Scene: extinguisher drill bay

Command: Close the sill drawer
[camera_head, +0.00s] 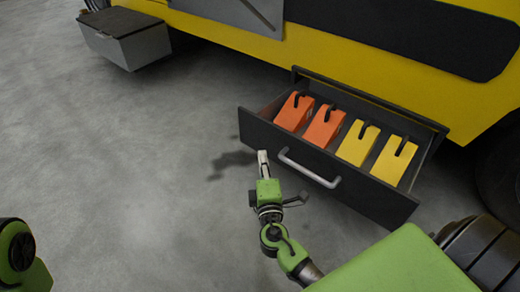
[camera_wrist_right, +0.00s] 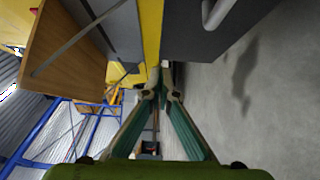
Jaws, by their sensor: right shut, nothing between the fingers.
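The sill drawer (camera_head: 350,185) is pulled out from the side of the yellow vehicle, its dark front facing me. A silver bar handle (camera_head: 308,168) is fixed on that front; it also shows at the top of the right wrist view (camera_wrist_right: 215,14). My right gripper (camera_head: 262,156) is shut and empty. Its tips are beside the left part of the drawer front, left of the handle; I cannot tell whether they touch it. The closed fingers (camera_wrist_right: 162,80) show in the right wrist view. My left gripper is out of view; only part of that arm shows.
Two orange wedges (camera_head: 323,127) and two yellow wedges (camera_head: 357,143) lie in the drawer. The yellow vehicle body (camera_head: 400,90) is behind it, with a dark wheel (camera_head: 500,175) at right. A grey box (camera_head: 128,42) hangs at far left. The concrete floor (camera_head: 120,150) is clear at left.

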